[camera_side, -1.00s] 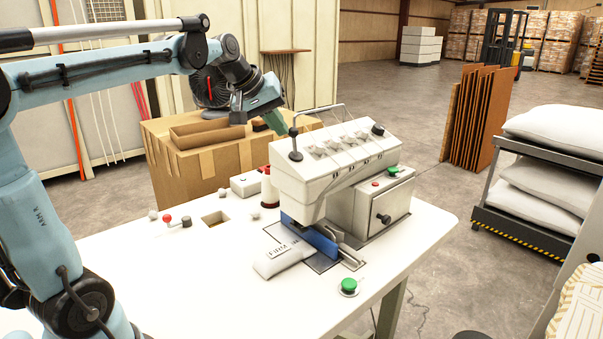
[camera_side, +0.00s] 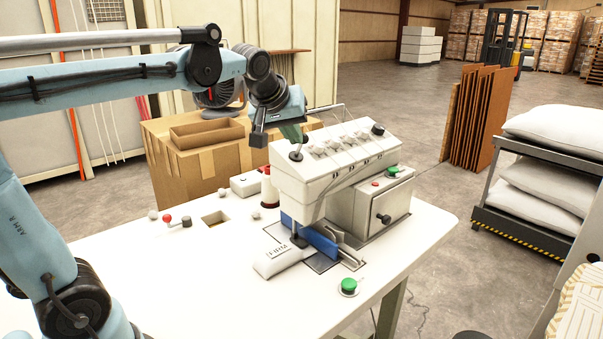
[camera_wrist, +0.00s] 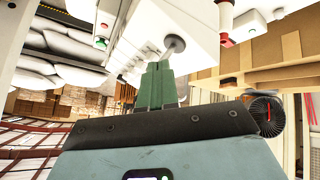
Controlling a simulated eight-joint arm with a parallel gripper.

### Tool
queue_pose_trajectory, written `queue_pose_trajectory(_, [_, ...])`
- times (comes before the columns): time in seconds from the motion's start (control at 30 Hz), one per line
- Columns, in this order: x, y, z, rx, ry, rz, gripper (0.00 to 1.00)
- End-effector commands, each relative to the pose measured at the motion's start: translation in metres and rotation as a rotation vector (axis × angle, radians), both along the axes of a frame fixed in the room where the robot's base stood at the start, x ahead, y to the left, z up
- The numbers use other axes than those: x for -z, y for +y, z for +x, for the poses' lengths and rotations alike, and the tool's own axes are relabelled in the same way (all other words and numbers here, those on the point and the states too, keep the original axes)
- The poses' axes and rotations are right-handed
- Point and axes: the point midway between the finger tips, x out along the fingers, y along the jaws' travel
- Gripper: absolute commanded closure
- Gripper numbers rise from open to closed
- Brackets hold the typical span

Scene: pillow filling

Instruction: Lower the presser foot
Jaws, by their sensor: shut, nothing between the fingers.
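The sewing machine head (camera_side: 315,185) is white and stands on the white table. My gripper (camera_side: 298,139) has green fingers, shut and empty, at the top left of the head. In the wrist view my fingertips (camera_wrist: 157,66) are beside a grey round-ended rod (camera_wrist: 173,46); contact is unclear.
A green button (camera_side: 348,286) is at the front. A cardboard box (camera_side: 195,160) stands behind.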

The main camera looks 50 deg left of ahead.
Motion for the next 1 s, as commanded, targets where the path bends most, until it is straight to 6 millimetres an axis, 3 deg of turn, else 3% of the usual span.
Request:
queue_pose_trajectory(0.33, [0.0057,-0.0089,-0.0003,0.000,0.002,-0.001,1.00])
queue_pose_trajectory(1.0, [0.0067,-0.0086,-0.0002,-0.001,0.002,-0.001,1.00])
